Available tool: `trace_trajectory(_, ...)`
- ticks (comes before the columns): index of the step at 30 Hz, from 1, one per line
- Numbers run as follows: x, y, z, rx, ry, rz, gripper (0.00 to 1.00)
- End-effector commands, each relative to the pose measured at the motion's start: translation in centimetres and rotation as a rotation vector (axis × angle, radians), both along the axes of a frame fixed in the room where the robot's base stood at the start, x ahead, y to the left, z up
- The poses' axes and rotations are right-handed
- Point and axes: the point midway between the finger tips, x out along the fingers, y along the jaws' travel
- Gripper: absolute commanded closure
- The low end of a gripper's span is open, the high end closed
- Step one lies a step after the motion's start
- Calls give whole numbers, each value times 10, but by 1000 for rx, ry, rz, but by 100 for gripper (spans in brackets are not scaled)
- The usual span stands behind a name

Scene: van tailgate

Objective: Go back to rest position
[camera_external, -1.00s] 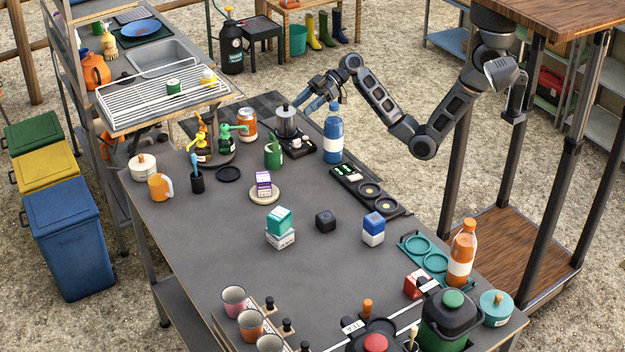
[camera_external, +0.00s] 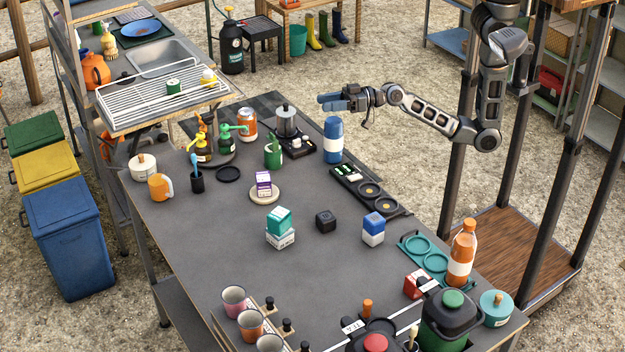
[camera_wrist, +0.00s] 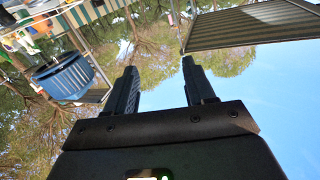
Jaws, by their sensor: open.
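My gripper (camera_external: 333,102) is raised above the far right part of the grey table (camera_external: 330,285), pointing left. Behind the fingers are trees and sky.
A moka pot (camera_external: 286,121) stands on a black tray left of the bottle. A black tray with round pads (camera_external: 370,192) lies nearer. An orange bottle (camera_external: 462,254) stands at the right edge. Dark posts (camera_external: 508,150) rise beside my arm.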

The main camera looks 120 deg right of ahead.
Motion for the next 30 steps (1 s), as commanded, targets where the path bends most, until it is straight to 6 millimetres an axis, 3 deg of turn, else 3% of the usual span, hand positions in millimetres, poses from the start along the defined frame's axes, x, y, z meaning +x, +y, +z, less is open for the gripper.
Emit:
trace_trajectory(1, -4, 23, -10, 45, 11, 32, 46)
trace_trajectory(8, -40, 118, -48, 276, 58, 159, 46)
trace_trajectory(9, -52, 120, -72, 257, 71, 146, 46)
trace_trajectory(18, -145, 164, -143, 163, 155, 154, 46)
trace_trajectory(24, -212, 190, -171, 83, 208, 195, 46)
trace_trajectory(30, -274, 210, -183, 0, 251, 259, 46)
